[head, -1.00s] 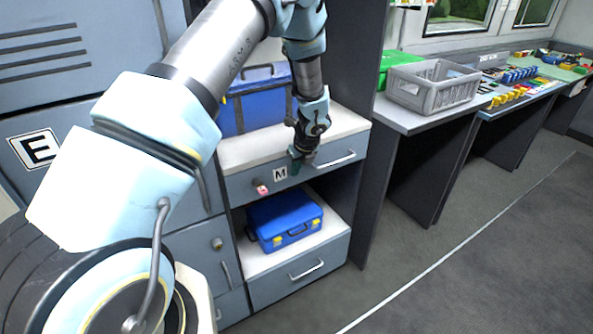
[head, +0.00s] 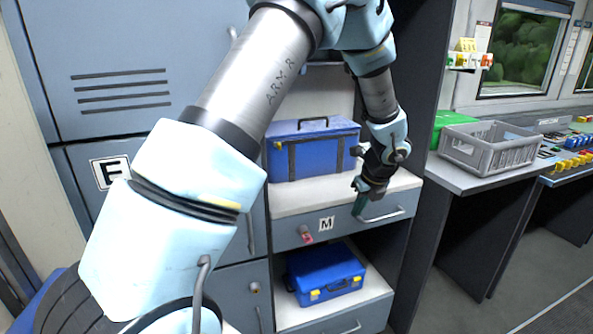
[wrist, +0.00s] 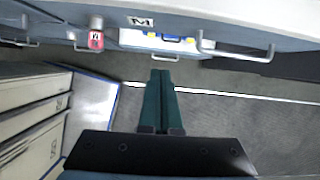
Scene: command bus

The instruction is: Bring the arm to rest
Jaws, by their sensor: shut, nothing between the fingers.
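My gripper (head: 360,205) hangs below my bent arm in the head view, in front of the drawer marked M (head: 326,224). In the wrist view its two green fingers (wrist: 162,100) lie side by side, closed, with nothing between them. Below the fingertips in the head view I see no object held. In the wrist view the drawer front with its M label (wrist: 141,21) is at the top, apart from the fingers.
A blue toolbox (head: 312,150) stands on the shelf above the drawer. A second blue case (head: 325,273) sits on the lower shelf. A red key tag (head: 307,237) hangs at the drawer. A grey crate (head: 490,147) stands on the desk at right. Open floor lies at lower right.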

